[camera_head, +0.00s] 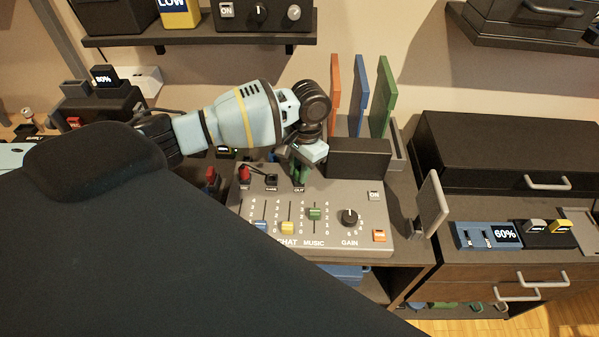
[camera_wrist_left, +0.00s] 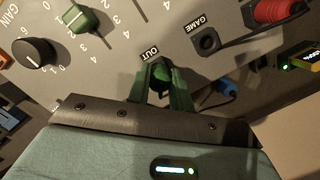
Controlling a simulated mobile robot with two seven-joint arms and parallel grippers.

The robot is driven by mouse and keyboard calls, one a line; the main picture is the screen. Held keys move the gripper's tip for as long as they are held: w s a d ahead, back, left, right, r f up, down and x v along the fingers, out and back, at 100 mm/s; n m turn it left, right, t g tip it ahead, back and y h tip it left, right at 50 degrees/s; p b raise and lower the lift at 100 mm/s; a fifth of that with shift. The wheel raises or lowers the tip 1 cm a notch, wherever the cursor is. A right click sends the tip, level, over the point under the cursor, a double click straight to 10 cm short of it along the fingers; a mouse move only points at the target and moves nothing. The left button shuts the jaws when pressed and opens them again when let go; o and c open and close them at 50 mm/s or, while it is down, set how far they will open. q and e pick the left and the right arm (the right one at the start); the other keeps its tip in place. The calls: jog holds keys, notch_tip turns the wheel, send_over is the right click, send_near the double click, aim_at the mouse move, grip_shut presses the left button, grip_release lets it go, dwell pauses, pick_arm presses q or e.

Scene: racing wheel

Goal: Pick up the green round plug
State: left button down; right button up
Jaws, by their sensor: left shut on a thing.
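The green round plug (camera_wrist_left: 162,76) is between the fingers of my left gripper (camera_wrist_left: 164,88), at the OUT label on the grey mixer panel (camera_wrist_left: 110,60). In the head view my left gripper (camera_head: 301,172) reaches down to the back of the mixer panel (camera_head: 335,235), and green shows between and along its fingers. The gripper is shut on the plug. I cannot tell whether the plug is still seated in its socket. My right gripper is not in view.
A red plug (camera_head: 245,174) stands to the left of a dark GAME socket (camera_head: 271,180). Sliders and a GAIN knob (camera_head: 349,217) are in front. A dark box (camera_head: 359,158) and upright orange, blue and green panels (camera_head: 383,98) stand close behind on the right.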

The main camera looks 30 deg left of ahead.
pick_arm(q)
jog(key=shift+r, duration=0.45)
jog(key=r, duration=0.2)
jog(key=shift+s+d+r, duration=0.1)
jog(key=shift+d+r, duration=0.2)
jog(key=shift+r, duration=0.1)
jog(key=s+d, duration=0.3)
jog(key=d, duration=0.4)
jog(key=s+d+r+p, duration=0.1)
jog(key=s+d, duration=0.2)
jog(key=d, duration=0.4)
jog(key=shift+s+r, duration=0.15)
jog(key=shift+s, duration=0.1)
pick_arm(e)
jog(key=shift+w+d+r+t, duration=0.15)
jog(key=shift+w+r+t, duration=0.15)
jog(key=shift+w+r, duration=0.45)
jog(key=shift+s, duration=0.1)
